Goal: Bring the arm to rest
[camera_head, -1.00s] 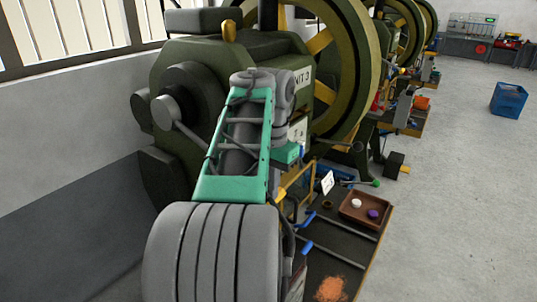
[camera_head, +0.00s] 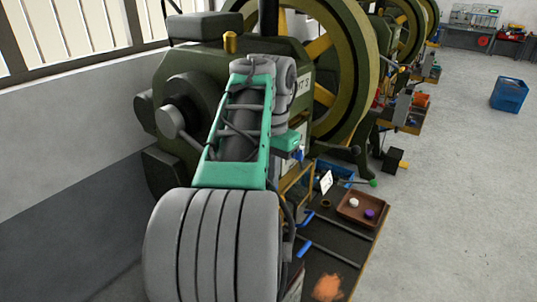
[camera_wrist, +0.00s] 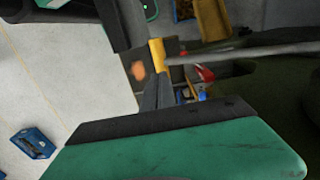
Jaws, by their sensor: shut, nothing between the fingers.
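My arm rises in the middle of the head view, with a grey ribbed joint in front and a green link with cables behind it. The arm is bent and raised in front of a dark green machine (camera_head: 190,62). The green hand shows small at the right of the link, and its fingertips are hard to make out there. In the wrist view the green hand fills the bottom, and my gripper (camera_wrist: 157,92) shows as narrow grey fingers close together, shut and empty.
A dark bench (camera_head: 345,240) at lower right bears a brown tray (camera_head: 350,214) with a white and a purple piece, blue-handled tools and a copper-coloured heap (camera_head: 327,287). A blue bin (camera_head: 508,95) stands on open floor at right. More wheeled machines line up behind.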

